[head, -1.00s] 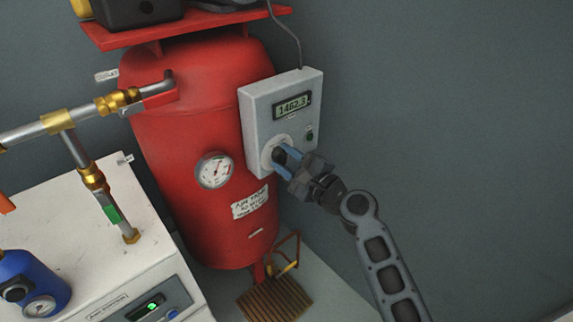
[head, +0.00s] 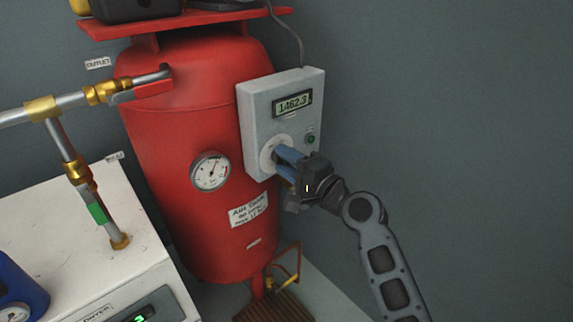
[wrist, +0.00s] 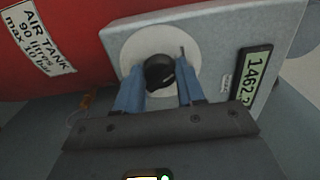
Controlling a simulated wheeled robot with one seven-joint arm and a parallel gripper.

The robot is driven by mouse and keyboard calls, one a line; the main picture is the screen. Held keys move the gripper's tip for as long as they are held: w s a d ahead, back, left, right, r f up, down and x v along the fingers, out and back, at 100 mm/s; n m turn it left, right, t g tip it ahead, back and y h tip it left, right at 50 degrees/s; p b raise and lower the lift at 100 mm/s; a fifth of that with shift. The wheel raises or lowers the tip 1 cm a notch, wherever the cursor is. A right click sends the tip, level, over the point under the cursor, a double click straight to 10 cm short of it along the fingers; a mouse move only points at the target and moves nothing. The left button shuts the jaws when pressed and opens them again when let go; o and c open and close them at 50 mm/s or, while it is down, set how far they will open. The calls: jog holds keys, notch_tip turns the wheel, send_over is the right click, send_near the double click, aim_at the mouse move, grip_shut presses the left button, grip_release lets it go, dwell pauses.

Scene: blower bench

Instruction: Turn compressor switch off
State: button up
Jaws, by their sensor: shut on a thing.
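The compressor switch is a black rotary knob (wrist: 160,72) on a round pale plate (wrist: 128,48), on the front of a grey control box (head: 257,106). In the head view my gripper (head: 281,157) covers the knob. In the wrist view the blue fingers of my gripper (wrist: 160,88) stand on both sides of the knob and are shut on it. A small green button (head: 310,139) sits below the display, right of the knob.
The red air tank (head: 180,140) stands left of the box, with a pressure gauge (head: 210,171) on its front. Metal pipes (head: 72,150) and a white dryer cabinet (head: 70,250) are at the left. The wall right of the box is bare.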

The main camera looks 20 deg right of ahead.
dwell(0.4)
jog(key=o, duration=1)
jog(key=shift+o, duration=0.2)
jog(key=shift+s, duration=0.1)
jog(key=v, duration=0.7)
jog(key=shift+s, duration=0.3)
